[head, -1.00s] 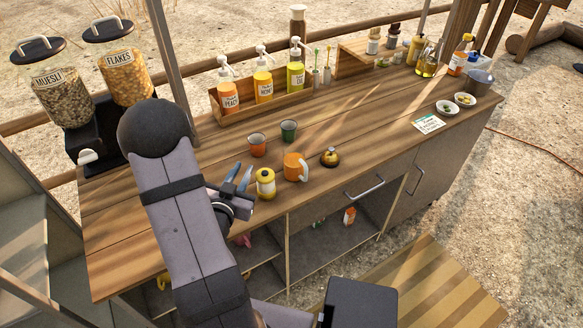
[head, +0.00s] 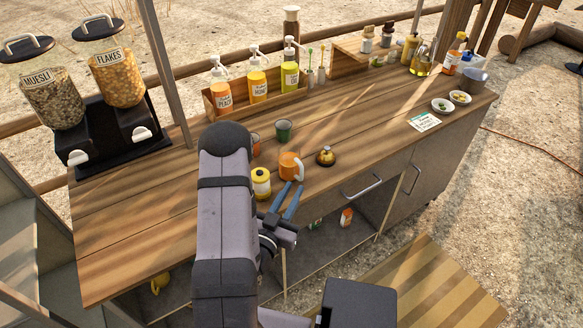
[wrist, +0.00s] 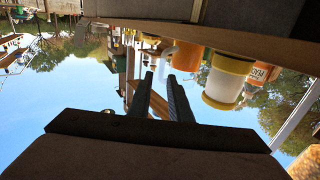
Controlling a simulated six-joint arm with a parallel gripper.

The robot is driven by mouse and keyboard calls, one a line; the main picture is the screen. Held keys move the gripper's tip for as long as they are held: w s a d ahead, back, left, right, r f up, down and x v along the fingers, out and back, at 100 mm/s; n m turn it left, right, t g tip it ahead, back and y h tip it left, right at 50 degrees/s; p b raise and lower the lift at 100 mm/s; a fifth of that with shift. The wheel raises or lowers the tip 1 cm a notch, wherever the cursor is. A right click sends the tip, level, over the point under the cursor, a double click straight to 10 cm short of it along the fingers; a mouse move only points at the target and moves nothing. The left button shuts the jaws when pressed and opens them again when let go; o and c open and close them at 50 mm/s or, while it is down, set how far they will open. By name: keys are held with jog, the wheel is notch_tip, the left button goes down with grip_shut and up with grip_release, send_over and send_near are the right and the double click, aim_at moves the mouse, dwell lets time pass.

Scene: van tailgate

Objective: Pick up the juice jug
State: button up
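The juice jug (head: 289,166), orange with a white handle on its right, stands upright near the counter's front edge. My gripper (head: 293,186) has two thin blue fingers with a gap between them, and it is empty. In the head view its fingertips show just below the jug, in front of the counter edge. I see no contact with the jug. In the wrist view, which is upside down, the fingers (wrist: 160,77) point towards the counter, and the orange jug (wrist: 187,55) shows just right of their tips, partly cut off by the counter edge.
A yellow-lidded white jar (head: 261,183) stands close left of the jug. A small brass bell-like object (head: 326,156) is on its right. A green cup (head: 283,130) and a partly hidden terracotta cup (head: 256,146) stand behind.

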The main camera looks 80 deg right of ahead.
aim_at(301, 174)
jog(key=shift+s+d+b, duration=0.1)
jog(key=shift+d+b, duration=0.3)
jog(key=shift+d, duration=0.2)
jog(key=shift+d, duration=0.1)
jog(key=b, duration=0.1)
jog(key=d+b, duration=0.1)
jog(key=shift+d+f+b, duration=0.2)
jog(key=shift+f+b, duration=0.05)
jog(key=shift+b, duration=0.1)
jog(key=d, duration=0.1)
jog(key=d+p, duration=0.1)
jog(key=d, duration=0.1)
jog(key=shift+s+r+p, duration=0.2)
jog(key=shift+s+p, duration=0.05)
jog(key=shift+p, duration=0.05)
jog(key=shift+d+f, duration=0.1)
jog(key=shift+d, duration=0.15)
grip_shut()
